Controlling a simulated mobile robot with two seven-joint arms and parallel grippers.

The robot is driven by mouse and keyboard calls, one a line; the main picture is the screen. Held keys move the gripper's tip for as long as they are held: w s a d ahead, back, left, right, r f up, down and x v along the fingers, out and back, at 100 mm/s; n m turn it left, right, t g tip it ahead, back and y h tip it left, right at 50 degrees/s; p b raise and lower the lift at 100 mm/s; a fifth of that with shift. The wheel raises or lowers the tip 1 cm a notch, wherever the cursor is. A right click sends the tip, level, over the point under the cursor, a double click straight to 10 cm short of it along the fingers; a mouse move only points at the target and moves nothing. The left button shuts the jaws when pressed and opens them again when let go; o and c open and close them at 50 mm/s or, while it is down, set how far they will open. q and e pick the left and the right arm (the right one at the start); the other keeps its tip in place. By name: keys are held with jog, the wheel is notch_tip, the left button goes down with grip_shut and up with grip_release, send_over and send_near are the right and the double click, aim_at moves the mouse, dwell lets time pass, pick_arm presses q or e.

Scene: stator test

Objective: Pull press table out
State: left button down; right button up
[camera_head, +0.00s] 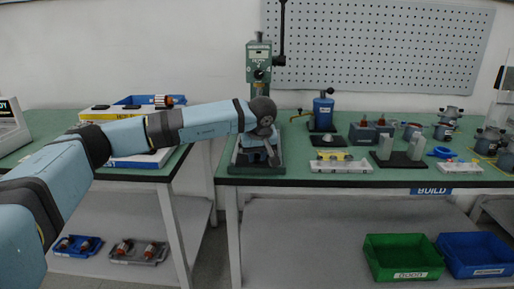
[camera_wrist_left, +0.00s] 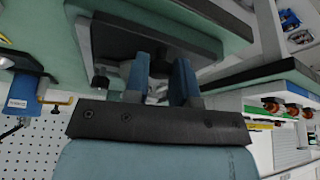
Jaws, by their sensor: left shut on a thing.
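The green press (camera_head: 260,62) stands upright at the back of the green workbench, with a black lever above it. Its dark base (camera_head: 258,170) rests near the bench's front left corner. My left gripper (camera_head: 270,155) reaches in from the left, low in front of the press column, and my wrist hides much of the press table. In the left wrist view, the two blue fingers (camera_wrist_left: 160,68) are shut on a dark part at the press base, which I take to be the press table (camera_wrist_left: 158,60). The exact contact is partly hidden. My right gripper is not in view.
A blue hand press (camera_head: 323,112) stands right of the green press. White trays (camera_head: 341,166), black fixtures and several grey motor housings cover the bench further right. A green bin (camera_head: 402,257) and a blue bin (camera_head: 475,257) sit on the lower shelf. A gap separates the left bench.

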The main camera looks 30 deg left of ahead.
pick_arm(q)
jog(key=shift+s+d+f, duration=0.1)
jog(key=shift+s+f, duration=0.05)
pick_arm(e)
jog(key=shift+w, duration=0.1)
pick_arm(q)
jog(key=c, duration=0.9)
grip_release()
jog(key=shift+s, duration=0.1)
jog(key=shift+c, duration=0.2)
jog(key=shift+r, duration=0.2)
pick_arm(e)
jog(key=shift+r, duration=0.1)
pick_arm(q)
jog(key=shift+r, duration=0.3)
jog(key=p+v, duration=0.1)
jog(key=v, duration=0.2)
jog(key=p+v, duration=0.2)
jog(key=v, duration=0.8)
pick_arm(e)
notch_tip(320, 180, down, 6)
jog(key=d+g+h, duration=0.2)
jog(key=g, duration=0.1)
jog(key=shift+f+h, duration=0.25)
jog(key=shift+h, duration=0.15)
